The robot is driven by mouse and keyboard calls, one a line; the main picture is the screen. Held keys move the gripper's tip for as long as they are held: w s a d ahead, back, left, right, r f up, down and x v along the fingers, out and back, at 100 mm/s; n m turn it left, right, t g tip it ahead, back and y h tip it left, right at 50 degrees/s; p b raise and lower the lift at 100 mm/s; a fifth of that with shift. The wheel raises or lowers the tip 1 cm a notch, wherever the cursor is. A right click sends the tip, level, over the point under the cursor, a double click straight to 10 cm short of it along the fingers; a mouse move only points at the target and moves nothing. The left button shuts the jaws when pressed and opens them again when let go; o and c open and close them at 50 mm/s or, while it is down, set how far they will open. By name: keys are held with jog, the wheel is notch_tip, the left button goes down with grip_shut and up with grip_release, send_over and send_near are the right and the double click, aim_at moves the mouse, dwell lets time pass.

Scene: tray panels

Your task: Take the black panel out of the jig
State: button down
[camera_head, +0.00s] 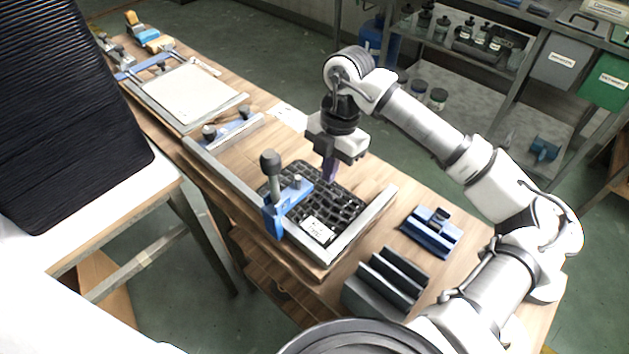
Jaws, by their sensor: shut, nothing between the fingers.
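The black panel (338,207) has a grid-like surface with a white label near its front corner. It lies flat in the jig (352,240), a wooden bed with light metal rails along its edges. A blue clamp (276,218) with a black knob stands at the panel's left edge and reaches over it; I cannot tell whether it presses on the panel. My gripper (330,178) points down over the panel's far part, with its fingers shut and empty. I cannot tell whether the fingertips touch the panel. The gripper hides some of the panel's far edge.
A second jig with a pale panel (190,93) is farther back on the bench. A blue fixture (431,231) and a dark slotted holder (388,280) sit to the right. A large black ribbed sheet (70,120) stands at the left. Shelves with bottles are behind.

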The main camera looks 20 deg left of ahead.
aim_at(313, 197)
jog(key=s, duration=0.2)
jog(key=s+a, duration=0.1)
jog(key=shift+s+a+r+p, duration=0.15)
jog(key=shift+s+p, duration=0.2)
jog(key=shift+p, duration=0.05)
jog(key=shift+s+a+f, duration=0.1)
jog(key=shift+s+f, duration=0.2)
jog(key=shift+f, duration=0.35)
jog(key=shift+f+b, duration=0.3)
jog(key=shift+b, duration=0.1)
jog(key=shift+f, duration=0.1)
jog(key=w+d+b, duration=0.1)
jog(key=w, duration=0.2)
jog(key=w+d+b, duration=0.1)
jog(key=w, duration=0.2)
jog(key=w+d+b, duration=0.1)
jog(key=w+b, duration=0.1)
jog(key=w, duration=0.2)
jog(key=shift+d+f, duration=0.1)
jog(key=shift+d, duration=0.3)
